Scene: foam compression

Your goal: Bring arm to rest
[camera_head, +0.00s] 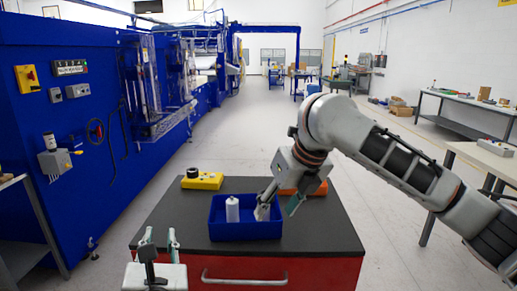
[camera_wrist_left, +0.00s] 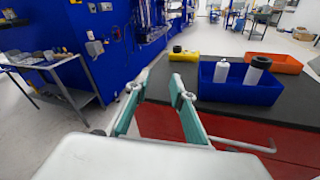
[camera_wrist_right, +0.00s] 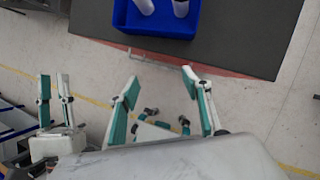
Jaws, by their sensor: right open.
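A blue bin (camera_head: 245,231) stands on the dark top of a red cabinet. In it a white bottle (camera_head: 232,209) stands upright. A second white cylinder with a dark top (camera_wrist_left: 255,70) is beside it in the left wrist view; my right gripper hides it in the head view. My right gripper (camera_head: 279,209) is open and empty. It overlaps the bin in the head view, but the right wrist view (camera_wrist_right: 162,82) shows its fingers apart from the bin, near the cabinet's front edge. My left gripper (camera_head: 159,236) is open and empty at the cabinet's front left.
A yellow box with a black knob (camera_head: 203,181) and an orange tray (camera_head: 303,189) are behind the bin on the dark cabinet top (camera_head: 328,232). A blue machine wall (camera_head: 60,120) is at left. Workbenches (camera_head: 467,110) stand at right. Open floor lies behind the cabinet.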

